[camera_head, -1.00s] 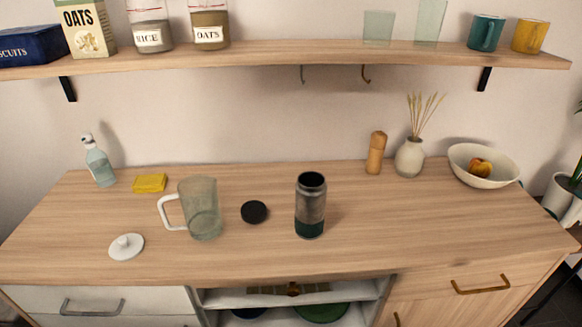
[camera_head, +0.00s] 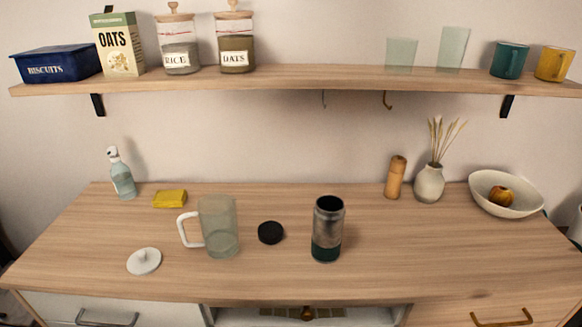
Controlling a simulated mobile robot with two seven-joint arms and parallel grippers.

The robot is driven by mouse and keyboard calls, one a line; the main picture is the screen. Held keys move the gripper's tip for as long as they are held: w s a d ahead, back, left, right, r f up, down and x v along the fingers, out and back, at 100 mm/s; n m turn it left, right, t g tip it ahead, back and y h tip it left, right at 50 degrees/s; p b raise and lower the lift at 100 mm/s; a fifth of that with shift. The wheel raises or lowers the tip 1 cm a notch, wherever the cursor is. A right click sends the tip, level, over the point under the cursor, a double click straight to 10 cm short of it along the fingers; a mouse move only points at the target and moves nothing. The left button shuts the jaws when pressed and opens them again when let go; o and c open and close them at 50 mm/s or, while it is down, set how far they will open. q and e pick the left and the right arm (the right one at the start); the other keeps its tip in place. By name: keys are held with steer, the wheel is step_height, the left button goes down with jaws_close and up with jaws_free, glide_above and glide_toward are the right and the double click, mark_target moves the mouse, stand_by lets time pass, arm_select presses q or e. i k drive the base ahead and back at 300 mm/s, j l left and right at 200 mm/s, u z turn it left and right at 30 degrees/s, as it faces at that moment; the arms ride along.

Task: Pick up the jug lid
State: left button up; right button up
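The jug lid (camera_head: 144,262) is a white round disc with a small knob on top. It lies flat on the wooden counter (camera_head: 400,255), near the front left. The jug (camera_head: 220,228) is clear and greenish with a white handle on its left side. It stands upright, open at the top, to the right of and a little behind the lid. The lid and jug are apart. Neither of my grippers shows in the head view.
A black round cap (camera_head: 270,232) and a steel flask (camera_head: 328,230) stand right of the jug. A yellow sponge (camera_head: 170,198) and a soap bottle (camera_head: 121,174) are behind the lid. The wooden shelf (camera_head: 300,80) hangs above. Counter around the lid is clear.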

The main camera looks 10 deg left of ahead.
mark_target(144, 261)
steer(key=j+u, duration=0.1)
steer(key=u, duration=0.85)
steer(key=i+j+u, duration=0.1)
steer(key=u, duration=0.4)
